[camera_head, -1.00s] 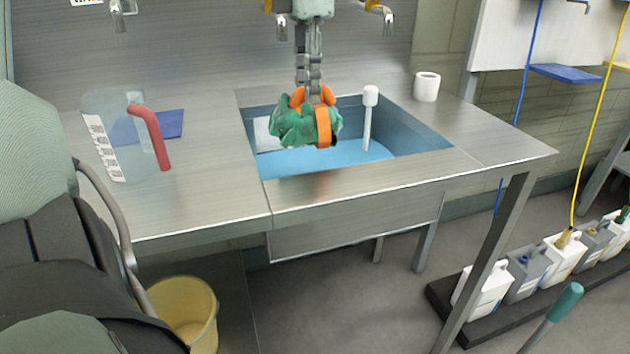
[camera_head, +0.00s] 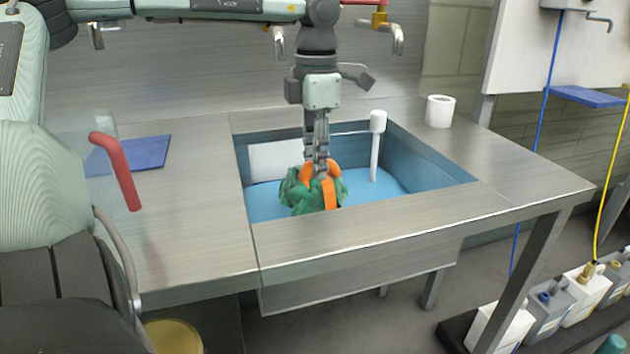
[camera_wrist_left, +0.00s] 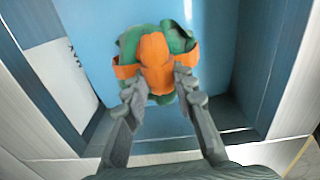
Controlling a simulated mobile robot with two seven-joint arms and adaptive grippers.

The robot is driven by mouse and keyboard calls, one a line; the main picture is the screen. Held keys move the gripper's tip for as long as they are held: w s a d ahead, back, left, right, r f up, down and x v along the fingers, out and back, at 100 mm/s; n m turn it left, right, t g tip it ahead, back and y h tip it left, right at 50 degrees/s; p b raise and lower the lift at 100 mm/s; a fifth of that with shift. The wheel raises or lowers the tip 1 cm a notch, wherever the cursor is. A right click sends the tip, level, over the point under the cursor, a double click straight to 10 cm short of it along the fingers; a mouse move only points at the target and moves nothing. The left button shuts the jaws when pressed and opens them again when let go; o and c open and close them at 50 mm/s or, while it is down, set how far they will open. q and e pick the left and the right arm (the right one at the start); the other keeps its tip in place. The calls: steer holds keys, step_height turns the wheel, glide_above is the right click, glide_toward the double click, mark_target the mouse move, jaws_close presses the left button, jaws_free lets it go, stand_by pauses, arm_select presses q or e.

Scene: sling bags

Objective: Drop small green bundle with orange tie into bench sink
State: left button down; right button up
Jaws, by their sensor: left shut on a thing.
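The green bundle with an orange tie (camera_head: 299,192) hangs inside the opening of the bench sink (camera_head: 455,172), which has blue walls and a blue floor. My left gripper (camera_head: 320,165) points straight down and is shut on the bundle's orange tie. In the left wrist view the bundle (camera_wrist_left: 127,45) sits between the fingertips (camera_wrist_left: 158,85), over the blue sink floor (camera_wrist_left: 90,20). I cannot tell whether the bundle touches the floor. My right gripper does not show.
A white upright post (camera_head: 375,145) stands in the sink, right of the bundle. Metal taps (camera_head: 397,38) are behind. A white roll (camera_head: 440,111) sits on the bench at right. A clear jug with a red handle (camera_head: 118,172) and a blue sheet (camera_head: 145,153) are at left.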

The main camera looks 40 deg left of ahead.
mark_target(315, 184)
arm_select(q)
steer(key=shift+f, duration=1.85)
steer(key=shift+f, duration=0.1)
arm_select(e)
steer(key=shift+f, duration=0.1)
arm_select(q)
steer(key=shift+f+b, duration=0.15)
steer(key=shift+b, duration=0.15)
steer(key=shift+f, duration=0.15)
steer(key=shift+f+b, duration=0.2)
steer(key=shift+b, duration=0.15)
steer(key=c, duration=1.2)
jaws_free()
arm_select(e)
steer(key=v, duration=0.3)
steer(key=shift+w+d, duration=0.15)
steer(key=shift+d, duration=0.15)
arm_select(q)
steer(key=shift+r, duration=0.1)
